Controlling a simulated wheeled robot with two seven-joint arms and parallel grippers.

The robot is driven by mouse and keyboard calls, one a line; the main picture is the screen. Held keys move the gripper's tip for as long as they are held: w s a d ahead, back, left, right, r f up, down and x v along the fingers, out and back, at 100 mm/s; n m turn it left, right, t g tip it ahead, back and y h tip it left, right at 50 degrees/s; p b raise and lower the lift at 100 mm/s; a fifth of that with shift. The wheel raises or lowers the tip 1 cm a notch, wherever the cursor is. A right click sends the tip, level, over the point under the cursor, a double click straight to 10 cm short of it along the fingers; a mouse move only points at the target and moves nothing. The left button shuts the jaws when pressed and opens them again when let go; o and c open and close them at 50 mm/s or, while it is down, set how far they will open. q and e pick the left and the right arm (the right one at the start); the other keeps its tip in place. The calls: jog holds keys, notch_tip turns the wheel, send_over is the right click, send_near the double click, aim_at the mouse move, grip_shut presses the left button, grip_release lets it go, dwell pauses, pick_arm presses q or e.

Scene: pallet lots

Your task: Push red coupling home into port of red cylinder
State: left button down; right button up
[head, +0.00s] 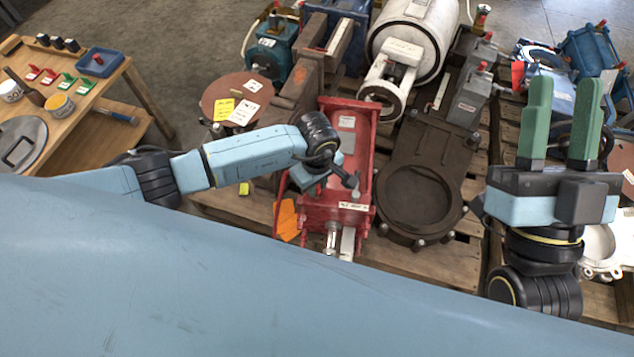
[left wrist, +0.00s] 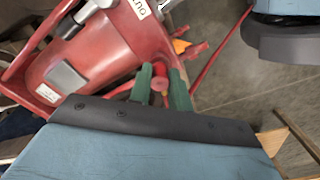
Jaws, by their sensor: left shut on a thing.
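The red cylinder (head: 325,214) lies on the pallet in the middle of the head view, and its red body (left wrist: 105,52) fills the upper left of the left wrist view. My left gripper (left wrist: 161,84) has its green fingers shut on the small red coupling (left wrist: 159,84), close against the cylinder's body. In the head view my left gripper (head: 330,172) is over the cylinder, and the coupling and port are hidden there. I cannot tell how deep the coupling sits in the port. My right gripper (head: 562,115) is raised at the right, empty, with its green fingers apart.
A dark round-flanged valve (head: 415,200) lies right of the cylinder. A white cylinder (head: 416,35) and a blue unit (head: 272,48) stand behind. Orange tags (head: 287,220) hang at the cylinder's left. A wooden table (head: 105,88) with red and green pieces stands far left.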

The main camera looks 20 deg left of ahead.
pick_arm(q)
jog(key=shift+f+b, duration=0.3)
jog(key=shift+f, duration=0.1)
jog(key=c, duration=1.2)
grip_release()
